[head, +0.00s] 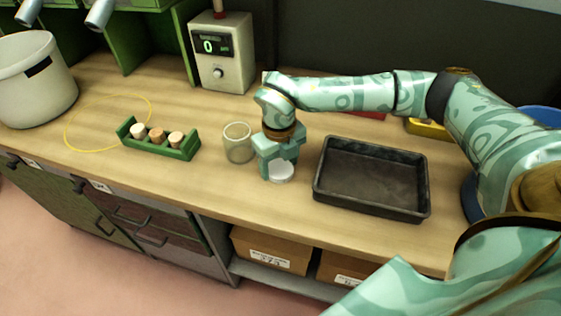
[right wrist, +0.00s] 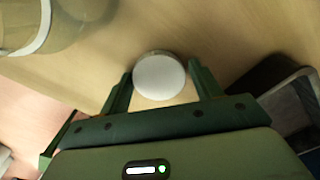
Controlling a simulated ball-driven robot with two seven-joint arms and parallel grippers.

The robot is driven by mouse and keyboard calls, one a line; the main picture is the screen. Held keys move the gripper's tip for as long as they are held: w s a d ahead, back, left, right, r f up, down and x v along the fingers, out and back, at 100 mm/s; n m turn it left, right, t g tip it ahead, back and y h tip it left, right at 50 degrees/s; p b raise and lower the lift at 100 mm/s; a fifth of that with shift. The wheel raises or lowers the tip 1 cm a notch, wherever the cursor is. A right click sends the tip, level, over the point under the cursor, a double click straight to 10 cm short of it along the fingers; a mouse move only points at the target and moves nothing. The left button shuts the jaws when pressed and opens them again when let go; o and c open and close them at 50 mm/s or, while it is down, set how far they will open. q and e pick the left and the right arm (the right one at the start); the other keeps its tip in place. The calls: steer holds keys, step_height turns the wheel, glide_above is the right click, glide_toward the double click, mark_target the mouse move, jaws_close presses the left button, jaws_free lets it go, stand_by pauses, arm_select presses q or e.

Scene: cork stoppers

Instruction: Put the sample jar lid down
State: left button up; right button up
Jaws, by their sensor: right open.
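The white round sample jar lid (head: 281,172) lies on the wooden worktop, just right of the glass jar. It also shows in the right wrist view (right wrist: 159,76), between the two fingers. My right gripper (head: 279,174) points down over the lid; in the right wrist view its fingers (right wrist: 160,85) stand open on either side of it. Whether a finger touches the lid's rim I cannot tell. The clear sample jar (head: 238,143) stands without a lid to the left of the gripper; part of a glass jar shows at the wrist view's upper left (right wrist: 45,25). My left gripper is not in view.
A black tray (head: 322,178) is close on the right of the gripper. A green rack (head: 158,146) with cork stoppers stands left of the jar. A white bucket (head: 35,85), a yellow loop (head: 67,127) and a display box (head: 222,60) are farther off. Bare worktop lies in front.

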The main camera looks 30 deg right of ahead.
mark_target(278, 168)
steer(key=shift+s+a+f, duration=0.25)
steer(key=shift+s+f, duration=0.1)
steer(key=shift+f, duration=0.15)
steer(key=shift+w+r, duration=0.15)
steer(key=shift+r, duration=0.35)
step_height(278, 168, up, 13)
steer(key=p, duration=0.3)
steer(key=shift+w+f, duration=0.15)
